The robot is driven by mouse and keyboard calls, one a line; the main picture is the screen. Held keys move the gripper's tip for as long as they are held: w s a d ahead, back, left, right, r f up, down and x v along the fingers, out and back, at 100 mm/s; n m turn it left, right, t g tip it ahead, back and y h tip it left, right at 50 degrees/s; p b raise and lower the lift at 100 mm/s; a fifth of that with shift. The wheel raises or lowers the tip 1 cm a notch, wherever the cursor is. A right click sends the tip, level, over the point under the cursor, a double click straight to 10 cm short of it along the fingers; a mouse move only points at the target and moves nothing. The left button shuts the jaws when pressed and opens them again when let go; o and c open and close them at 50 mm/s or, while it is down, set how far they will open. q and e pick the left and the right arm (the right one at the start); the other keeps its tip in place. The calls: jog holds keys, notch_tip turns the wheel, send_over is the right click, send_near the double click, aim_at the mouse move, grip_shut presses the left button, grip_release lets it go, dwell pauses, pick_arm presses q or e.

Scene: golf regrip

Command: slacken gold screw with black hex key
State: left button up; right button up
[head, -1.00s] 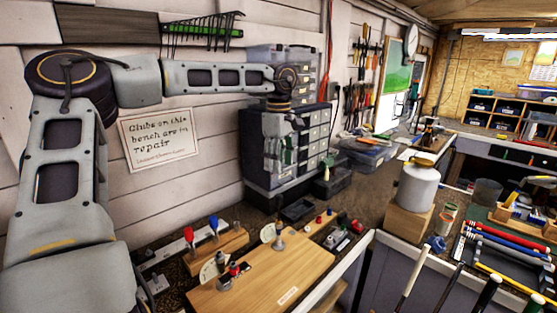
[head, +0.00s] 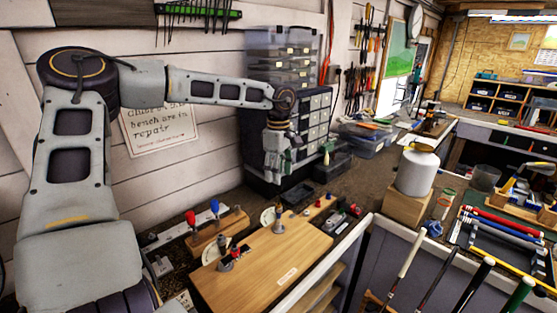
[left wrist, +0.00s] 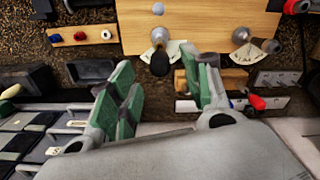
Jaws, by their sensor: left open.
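My left gripper (head: 276,172) hangs fingers down in front of the drawer cabinet, open and empty. Its green-padded fingers stand apart in the left wrist view (left wrist: 163,92). A wooden board (head: 245,290) lies on the bench, with two grey metal posts, one upright (head: 279,222) and one at its near left (head: 228,258). Both posts have pale dial plates beside them. In the left wrist view the post (left wrist: 158,38) with a black knob shows just beyond the fingers. Several black hex keys (head: 195,10) hang in a green rack on the wall. I cannot make out a gold screw for certain. My right gripper is out of view.
A drawer cabinet (head: 318,115) stands close behind my left gripper. A small rack with red-handled (head: 191,218) and blue-handled (head: 215,207) tools stands left of the board. A white jar (head: 417,172) stands on a wooden block to the right. Black trays (head: 297,193) lie near the cabinet.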

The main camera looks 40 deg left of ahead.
aim_at(278, 193)
pick_arm(q)
jog(key=shift+f+p, duration=0.3)
jog(key=shift+f, duration=2.3)
jog(key=shift+c, duration=0.5)
grip_shut()
